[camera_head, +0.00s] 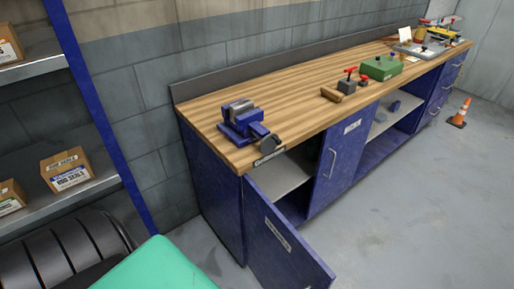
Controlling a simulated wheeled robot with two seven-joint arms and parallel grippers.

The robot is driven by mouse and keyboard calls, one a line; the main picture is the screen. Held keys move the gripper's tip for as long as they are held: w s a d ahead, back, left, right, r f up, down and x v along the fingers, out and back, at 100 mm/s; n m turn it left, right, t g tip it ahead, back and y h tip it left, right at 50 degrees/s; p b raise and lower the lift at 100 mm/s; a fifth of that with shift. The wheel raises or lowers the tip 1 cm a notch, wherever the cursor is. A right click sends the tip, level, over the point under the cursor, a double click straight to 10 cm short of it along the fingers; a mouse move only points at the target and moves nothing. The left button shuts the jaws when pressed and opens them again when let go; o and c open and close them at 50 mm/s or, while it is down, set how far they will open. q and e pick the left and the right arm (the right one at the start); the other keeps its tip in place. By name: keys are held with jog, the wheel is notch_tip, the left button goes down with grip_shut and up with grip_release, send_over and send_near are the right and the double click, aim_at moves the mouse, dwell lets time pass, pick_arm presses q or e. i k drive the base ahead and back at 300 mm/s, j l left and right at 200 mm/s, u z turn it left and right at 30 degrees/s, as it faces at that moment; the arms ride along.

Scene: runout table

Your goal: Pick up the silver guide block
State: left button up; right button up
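I cannot pick out a silver guide block with certainty. A silver-grey piece (241,113) shows at the top of the blue vise (244,128) near the left end of the workbench; it may be a block or part of the vise jaws. At the far right end of the bench, a grey plate or fixture (420,50) carries yellow and red parts, too small to tell apart. Neither of my grippers is in view.
The wooden workbench top (205,100) runs away to the right. A green box (381,68) and small red-topped tools (348,82) stand mid-bench. A blue cabinet door (280,240) hangs open in front. Shelves with cartons (65,170) are left.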

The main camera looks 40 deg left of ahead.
aim_at(239, 107)
jog(key=u, duration=0.95)
